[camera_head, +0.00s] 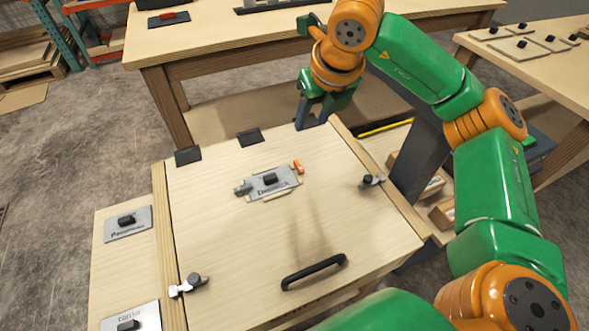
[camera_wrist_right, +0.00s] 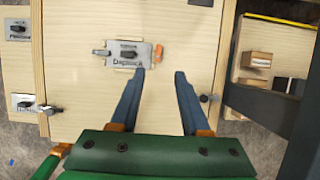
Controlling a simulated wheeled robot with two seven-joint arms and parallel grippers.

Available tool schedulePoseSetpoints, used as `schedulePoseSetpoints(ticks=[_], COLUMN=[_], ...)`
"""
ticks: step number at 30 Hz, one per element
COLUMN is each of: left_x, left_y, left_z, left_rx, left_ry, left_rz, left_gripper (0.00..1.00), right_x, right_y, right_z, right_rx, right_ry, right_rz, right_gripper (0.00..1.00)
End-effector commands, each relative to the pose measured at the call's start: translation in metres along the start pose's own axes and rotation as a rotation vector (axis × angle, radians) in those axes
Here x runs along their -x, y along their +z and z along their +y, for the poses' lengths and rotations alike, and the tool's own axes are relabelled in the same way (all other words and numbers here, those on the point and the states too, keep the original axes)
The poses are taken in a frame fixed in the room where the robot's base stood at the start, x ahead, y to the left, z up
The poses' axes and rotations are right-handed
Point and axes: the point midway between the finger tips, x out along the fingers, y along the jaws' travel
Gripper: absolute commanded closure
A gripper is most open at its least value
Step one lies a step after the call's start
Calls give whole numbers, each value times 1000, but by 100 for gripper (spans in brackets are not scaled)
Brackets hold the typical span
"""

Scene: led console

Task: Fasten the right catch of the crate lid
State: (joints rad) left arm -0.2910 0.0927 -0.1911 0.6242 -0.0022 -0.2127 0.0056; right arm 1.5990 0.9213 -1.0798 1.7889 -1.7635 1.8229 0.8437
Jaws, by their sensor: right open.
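The crate lid (camera_head: 225,235) is a pale wooden panel that lies closed, with a black bar handle (camera_head: 314,272) near its front edge. The right catch (camera_head: 372,181), small, dark and silver, sits at the lid's right edge. It also shows in the wrist view (camera_wrist_right: 207,99), just right of my right finger; I cannot tell if it is fastened. The left catch (camera_head: 190,285) is at the lid's left edge. My right gripper (camera_head: 311,122) is above the lid's far right part, fingers down, open and empty. In the wrist view (camera_wrist_right: 160,74) its fingers are apart. My left gripper is not seen.
A grey labelled plate (camera_head: 270,183) with a black knob and an orange tab lies mid-lid. Dark hinges (camera_head: 249,137) line the far edge. More knobbed plates (camera_head: 127,223) are at left. A dark post (camera_head: 421,155) and small wooden blocks (camera_wrist_right: 257,65) stand at right.

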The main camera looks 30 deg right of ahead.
Motion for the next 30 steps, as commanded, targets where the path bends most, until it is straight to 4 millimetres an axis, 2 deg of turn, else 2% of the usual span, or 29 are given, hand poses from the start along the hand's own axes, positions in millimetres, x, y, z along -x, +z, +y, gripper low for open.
schedulePoseSetpoints(ticks=[1,3,9,12,17,24,30], left_x=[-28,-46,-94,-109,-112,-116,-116], left_y=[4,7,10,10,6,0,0], left_z=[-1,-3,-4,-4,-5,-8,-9], left_rx=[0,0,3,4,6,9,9], left_ry=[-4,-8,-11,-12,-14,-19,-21], left_rz=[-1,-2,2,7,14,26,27], left_gripper=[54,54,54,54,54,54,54], right_x=[-26,-43,-88,-102,-115,-160,-171], right_y=[-11,-18,-36,-42,-43,-42,-42], right_z=[0,0,1,1,1,1,1], right_rx=[0,0,1,1,1,1,2], right_ry=[0,1,2,2,2,2,2], right_rz=[0,0,0,0,4,3,1], right_gripper=[54,54,54,54,54,54,54])
